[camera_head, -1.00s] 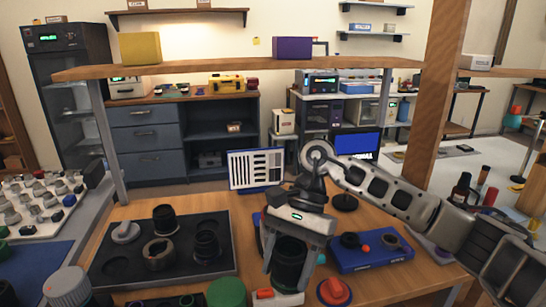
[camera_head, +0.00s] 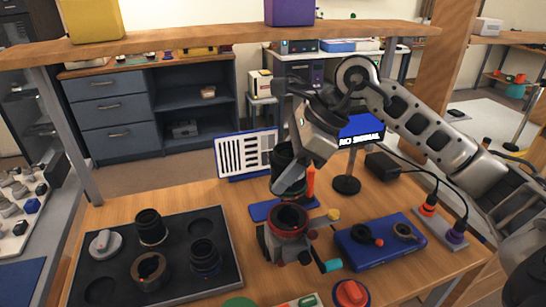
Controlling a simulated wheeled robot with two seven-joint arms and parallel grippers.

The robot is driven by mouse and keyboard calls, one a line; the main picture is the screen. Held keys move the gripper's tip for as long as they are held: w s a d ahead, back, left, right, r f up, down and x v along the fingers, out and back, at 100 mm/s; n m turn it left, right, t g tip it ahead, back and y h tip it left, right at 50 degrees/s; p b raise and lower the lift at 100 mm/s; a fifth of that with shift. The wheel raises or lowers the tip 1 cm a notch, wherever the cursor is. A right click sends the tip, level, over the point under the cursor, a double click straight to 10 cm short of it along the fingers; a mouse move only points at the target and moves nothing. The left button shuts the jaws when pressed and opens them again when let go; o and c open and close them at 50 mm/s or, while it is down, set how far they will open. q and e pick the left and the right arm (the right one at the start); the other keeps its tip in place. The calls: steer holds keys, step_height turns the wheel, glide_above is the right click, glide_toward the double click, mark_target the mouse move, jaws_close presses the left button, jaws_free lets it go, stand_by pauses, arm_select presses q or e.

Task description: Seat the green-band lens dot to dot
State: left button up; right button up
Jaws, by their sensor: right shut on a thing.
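My right gripper (camera_head: 288,182) is shut on a dark cylindrical lens (camera_head: 284,158), tilted and partly hidden behind the near finger. No green band or dot can be made out on it. Below the lens stands a dark clamp-like holder (camera_head: 289,248) with a red-rimmed round opening (camera_head: 289,219). The lens appears above and apart from this opening; the exact gap cannot be judged. My left gripper is not in view.
A dark tray (camera_head: 224,268) at left holds several lens parts. A blue tray (camera_head: 372,261) with small rings lies right of the holder. A red knob (camera_head: 352,293) is in front. A display (camera_head: 361,138) and striped chart (camera_head: 248,155) stand behind. A wooden shelf (camera_head: 190,42) crosses above.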

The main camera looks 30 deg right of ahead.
mark_target(284, 197)
steer(key=shift+s+f+b, duration=0.35)
steer(key=shift+s+f, duration=0.05)
step_height(284, 197, down, 5)
steer(key=b, duration=0.3)
steer(key=shift+w+r, duration=0.1)
steer(key=shift+r, duration=0.1)
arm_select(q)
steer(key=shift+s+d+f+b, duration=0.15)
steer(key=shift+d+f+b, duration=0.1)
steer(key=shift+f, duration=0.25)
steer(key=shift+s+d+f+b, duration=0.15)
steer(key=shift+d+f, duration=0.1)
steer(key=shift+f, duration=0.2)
arm_select(e)
steer(key=shift+f, duration=0.1)
arm_select(q)
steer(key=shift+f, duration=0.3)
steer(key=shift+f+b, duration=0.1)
steer(key=shift+b, duration=0.2)
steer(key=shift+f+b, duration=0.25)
steer(key=shift+b, duration=0.1)
arm_select(e)
steer(key=shift+f, duration=0.3)
arm_select(q)
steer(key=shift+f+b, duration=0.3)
steer(key=shift+b, duration=0.3)
arm_select(e)
steer(key=shift+f, duration=0.5)
